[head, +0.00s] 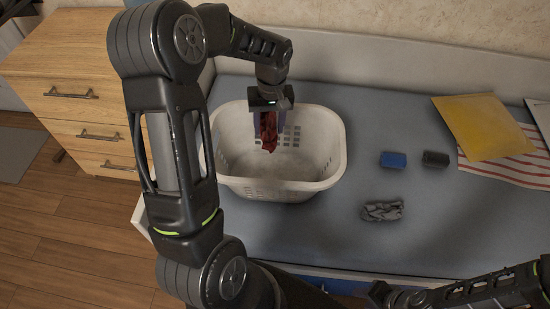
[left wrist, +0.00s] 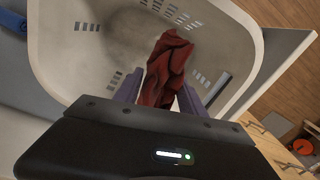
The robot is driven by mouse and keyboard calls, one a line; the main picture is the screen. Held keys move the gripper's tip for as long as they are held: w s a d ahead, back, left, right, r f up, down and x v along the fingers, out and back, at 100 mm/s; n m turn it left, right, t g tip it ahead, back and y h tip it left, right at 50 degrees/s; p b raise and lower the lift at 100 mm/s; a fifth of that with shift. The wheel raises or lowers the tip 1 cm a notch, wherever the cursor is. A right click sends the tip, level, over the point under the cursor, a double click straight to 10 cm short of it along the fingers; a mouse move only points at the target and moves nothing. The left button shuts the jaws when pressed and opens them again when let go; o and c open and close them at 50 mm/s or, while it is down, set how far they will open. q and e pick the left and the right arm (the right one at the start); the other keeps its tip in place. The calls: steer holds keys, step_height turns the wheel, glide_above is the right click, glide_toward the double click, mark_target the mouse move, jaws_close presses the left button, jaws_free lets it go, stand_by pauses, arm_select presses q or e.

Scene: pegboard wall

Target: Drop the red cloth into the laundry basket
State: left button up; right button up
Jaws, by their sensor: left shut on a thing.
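The red cloth (head: 268,133) hangs crumpled from my left gripper (head: 268,115) inside the outline of the white laundry basket (head: 334,160). In the left wrist view the cloth (left wrist: 168,68) is pinched between the two purple-grey fingers of the left gripper (left wrist: 160,88), with the basket (left wrist: 62,55) behind and below it. The gripper is shut on the cloth, and the cloth appears clear of the basket's floor. The basket looks empty. Part of my right arm shows at the lower right of the head view, but its fingers are out of frame.
The basket stands on a blue-grey surface (head: 440,225). To its right lie a blue block (head: 393,159), a black block (head: 436,159), a crumpled grey item (head: 382,210), a yellow envelope (head: 484,127) and a striped cloth (head: 522,172). A wooden drawer unit (head: 75,60) stands at left.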

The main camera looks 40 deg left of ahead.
arm_select(q)
steer(key=o, duration=1.4)
steer(key=shift+c, duration=0.2)
step_height(320, 180, up, 8)
steer(key=shift+w+d+f, duration=0.1)
steer(key=shift+w+d, duration=0.05)
